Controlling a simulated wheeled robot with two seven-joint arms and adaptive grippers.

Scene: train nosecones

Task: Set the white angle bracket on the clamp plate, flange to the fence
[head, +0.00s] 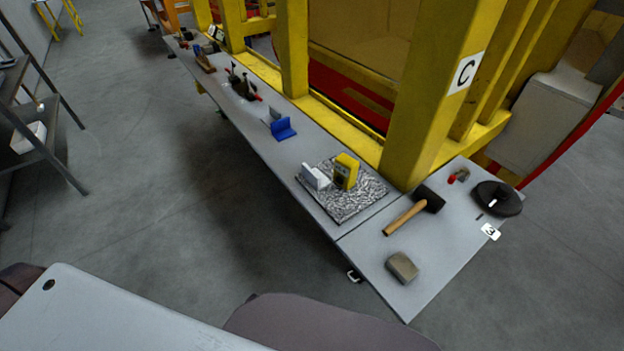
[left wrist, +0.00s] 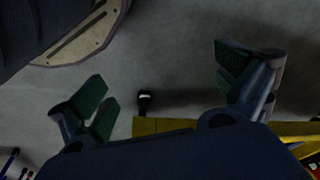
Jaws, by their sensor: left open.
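The white angle bracket (head: 315,177) sits on a speckled grey mat (head: 350,208) on the long grey bench, just left of a yellow block-like object. Farther up the bench is a dark fixture (head: 242,86) with red-tipped parts; it may be the clamp plate, but it is too small for me to tell or to make out a fence. My left gripper (left wrist: 160,86) shows in the left wrist view with its green-padded fingers wide apart and nothing between them. Neither gripper is in the head view, and my right gripper is not seen.
The yellow object (head: 345,171) stands close beside the bracket. A blue angle bracket (head: 283,128) is farther along the bench (head: 290,157). A mallet (head: 412,211), a tan block (head: 401,267) and a black disc (head: 497,198) lie on the near end. Yellow posts (head: 426,95) border the bench's far side.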

